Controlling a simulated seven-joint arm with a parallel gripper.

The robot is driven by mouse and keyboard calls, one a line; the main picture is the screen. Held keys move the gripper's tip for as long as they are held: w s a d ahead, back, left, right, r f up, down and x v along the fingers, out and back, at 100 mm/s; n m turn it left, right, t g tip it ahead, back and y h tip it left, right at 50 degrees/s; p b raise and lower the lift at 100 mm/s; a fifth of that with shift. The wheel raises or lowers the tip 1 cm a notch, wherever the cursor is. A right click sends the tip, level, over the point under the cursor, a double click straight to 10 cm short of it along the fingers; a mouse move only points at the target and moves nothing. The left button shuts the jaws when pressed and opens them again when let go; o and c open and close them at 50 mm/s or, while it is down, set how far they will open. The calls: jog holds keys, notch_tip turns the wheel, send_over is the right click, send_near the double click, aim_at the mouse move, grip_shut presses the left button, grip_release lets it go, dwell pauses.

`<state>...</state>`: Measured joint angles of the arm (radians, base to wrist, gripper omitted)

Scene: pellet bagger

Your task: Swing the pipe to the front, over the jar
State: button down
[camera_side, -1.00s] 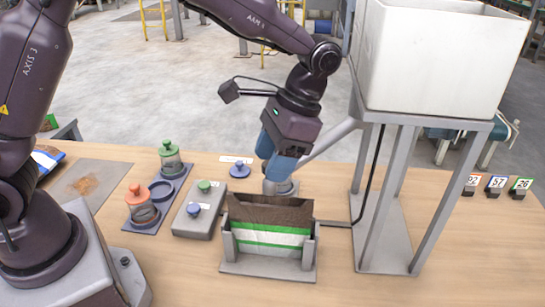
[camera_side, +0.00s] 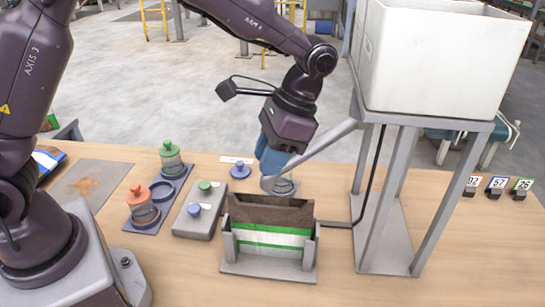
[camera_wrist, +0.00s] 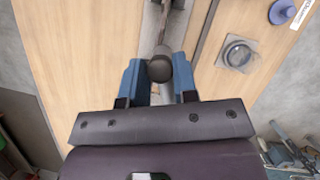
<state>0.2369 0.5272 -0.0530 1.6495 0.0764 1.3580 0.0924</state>
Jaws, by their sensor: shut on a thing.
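The grey pipe (camera_side: 325,142) slopes down from the hopper stand, and its bent lower end lies close to the bag holder. My gripper (camera_side: 272,162) is shut on the pipe near this end. In the wrist view a dark round knob on the pipe (camera_wrist: 160,66) sits between my two blue fingers (camera_wrist: 160,82).
A brown bag (camera_side: 270,216) with green and white stripes stands in the grey holder (camera_side: 265,266). A button box (camera_side: 198,212), a rack of jars (camera_side: 157,200) and a blue lid (camera_side: 240,171) are to the left. The white hopper (camera_side: 435,60) stands on legs at right.

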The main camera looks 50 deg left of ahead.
jog(key=w+a+m+t+y, duration=0.2)
jog(key=w+a+m+t, duration=0.2)
jog(key=w+a+m, duration=0.9)
jog(key=shift+w+y, duration=0.3)
jog(key=shift+w, duration=0.35)
jog(key=shift+r, duration=0.1)
jog(key=c, duration=0.9)
grip_release()
jog(key=v, duration=1.3)
jog(key=shift+s, duration=0.2)
